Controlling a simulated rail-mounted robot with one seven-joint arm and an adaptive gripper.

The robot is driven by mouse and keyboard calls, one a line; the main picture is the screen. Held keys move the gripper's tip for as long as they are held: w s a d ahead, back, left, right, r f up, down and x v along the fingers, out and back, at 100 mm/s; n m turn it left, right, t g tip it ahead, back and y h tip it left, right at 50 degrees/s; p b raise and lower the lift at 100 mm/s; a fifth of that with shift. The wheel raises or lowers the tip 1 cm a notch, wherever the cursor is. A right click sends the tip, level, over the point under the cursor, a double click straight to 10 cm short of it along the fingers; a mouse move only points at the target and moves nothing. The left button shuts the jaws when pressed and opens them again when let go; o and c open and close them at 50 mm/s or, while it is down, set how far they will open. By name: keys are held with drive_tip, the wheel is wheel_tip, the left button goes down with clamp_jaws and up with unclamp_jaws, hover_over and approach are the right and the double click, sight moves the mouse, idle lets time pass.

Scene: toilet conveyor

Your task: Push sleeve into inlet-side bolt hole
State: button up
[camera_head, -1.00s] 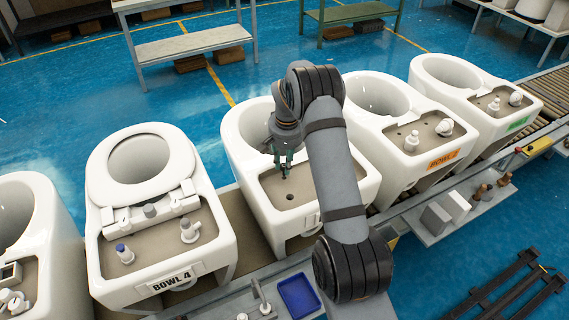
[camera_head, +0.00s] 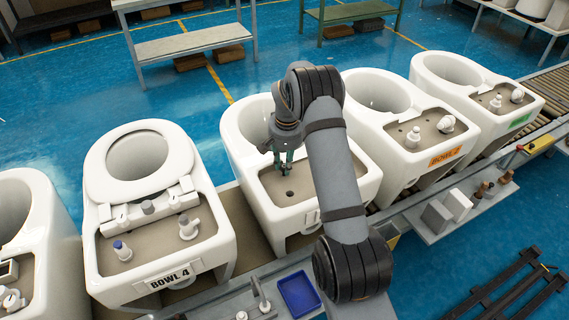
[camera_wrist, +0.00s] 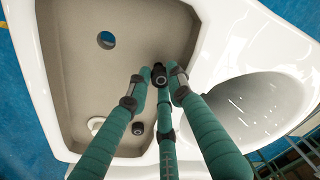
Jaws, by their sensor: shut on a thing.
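The white bowl (camera_head: 233,150) stands under my gripper (camera_head: 283,172), its beige rear deck (camera_head: 327,178) facing up. My gripper has slim green fingers, and in the wrist view the fingertips (camera_wrist: 157,84) close around a small dark sleeve (camera_wrist: 159,72) low over the deck, near the bowl opening. The tips hide the sleeve's lower end, so I cannot tell how deep it sits in a hole. A second small dark sleeve (camera_wrist: 137,128) sits at the deck, apart from the fingers. A larger round hole (camera_wrist: 106,40) with blue floor showing through is towards the deck's far edge.
A white round part (camera_wrist: 95,124) is on the deck. Bowl 4 (camera_head: 110,272) stands left and Bowl 2 (camera_head: 410,175) right, both with fittings on top. A blue tray (camera_head: 299,293) lies in front. My arm covers part of the deck in the head view.

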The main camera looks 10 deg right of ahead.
drive_tip(key=shift+f+b, duration=0.95)
drive_tip(key=shift+f, duration=0.15)
drive_tip(key=o, duration=0.7)
drive_tip(key=shift+o, duration=0.6)
drive_tip(key=shift+r, duration=0.1)
wheel_tip(320, 180, up, 12)
drive_tip(key=s, duration=0.1)
drive_tip(key=shift+s, duration=0.25)
drive_tip(key=f, duration=0.4)
drive_tip(key=w+f, duration=0.1)
drive_tip(key=f, duration=0.7)
drive_tip(key=shift+w, duration=0.25)
drive_tip(key=shift+r+p, duration=0.5)
drive_tip(key=shift+p, duration=0.1)
